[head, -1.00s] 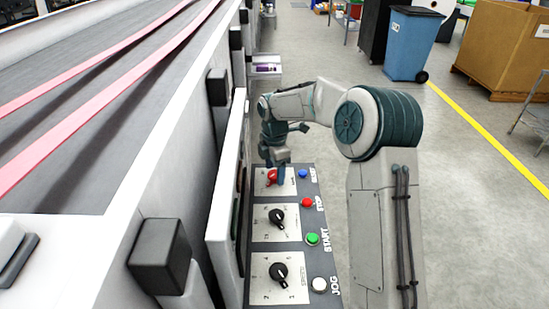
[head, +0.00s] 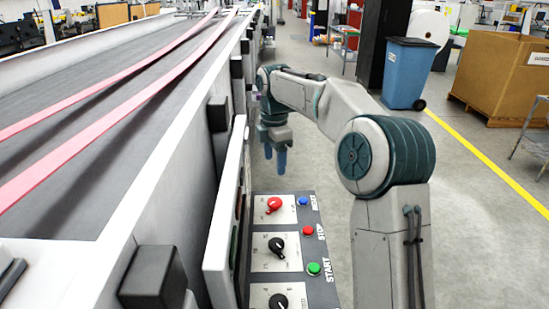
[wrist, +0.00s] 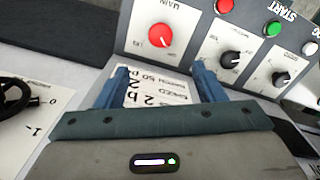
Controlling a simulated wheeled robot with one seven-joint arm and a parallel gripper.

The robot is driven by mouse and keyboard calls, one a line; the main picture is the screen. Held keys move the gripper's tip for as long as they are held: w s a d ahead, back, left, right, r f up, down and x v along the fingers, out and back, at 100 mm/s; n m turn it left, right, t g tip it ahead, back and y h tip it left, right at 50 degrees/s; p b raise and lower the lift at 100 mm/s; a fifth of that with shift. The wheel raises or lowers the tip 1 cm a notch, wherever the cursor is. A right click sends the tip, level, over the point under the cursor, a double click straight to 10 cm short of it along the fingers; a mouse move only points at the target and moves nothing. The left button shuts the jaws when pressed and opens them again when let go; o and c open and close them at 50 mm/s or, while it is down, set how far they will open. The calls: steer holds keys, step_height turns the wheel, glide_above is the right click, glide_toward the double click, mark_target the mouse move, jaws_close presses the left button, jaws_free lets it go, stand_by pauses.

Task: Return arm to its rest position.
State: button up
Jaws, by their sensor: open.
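My gripper (head: 275,158) hangs with its blue fingers pointing down, above and beyond the far end of the control panel (head: 303,237). In the wrist view my gripper (wrist: 162,82) has its two blue fingers spread apart with nothing between them. The red knob (head: 273,205) on the panel's top plate stands clear below the fingers. It also shows in the wrist view (wrist: 160,36), ahead of the fingertips. My arm reaches from the right over to the panel.
Black knobs (head: 277,247) and blue (head: 303,201), red (head: 308,231) and green (head: 314,268) buttons line the panel. The machine with pink belts (head: 140,90) borders the left. A blue bin (head: 408,72) and a cardboard box (head: 504,80) stand back right. Floor between is open.

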steer(key=s+d+r+m+t, duration=0.1)
steer(key=s+d+m, duration=0.25)
steer(key=s, duration=0.25)
steer(key=s+d+r+m+h, duration=0.1)
steer(key=s+d+m, duration=0.1)
steer(key=s+m, duration=0.35)
steer(key=s+d+r+m+t, duration=0.1)
steer(key=s+d+m, duration=0.2)
steer(key=s, duration=0.4)
steer(key=s+d+f+m+t, duration=0.1)
steer(key=s+d+f+m, duration=0.1)
steer(key=s+m, duration=0.3)
steer(key=s+d+f+m+y, duration=0.1)
steer(key=s+d+f+m, duration=0.2)
steer(key=s, duration=0.6)
steer(key=f+m, duration=0.1)
steer(key=m, duration=0.1)
steer(key=shift+f+m+t, duration=0.35)
steer(key=shift+m+t, duration=0.05)
steer(key=shift+s, duration=0.1)
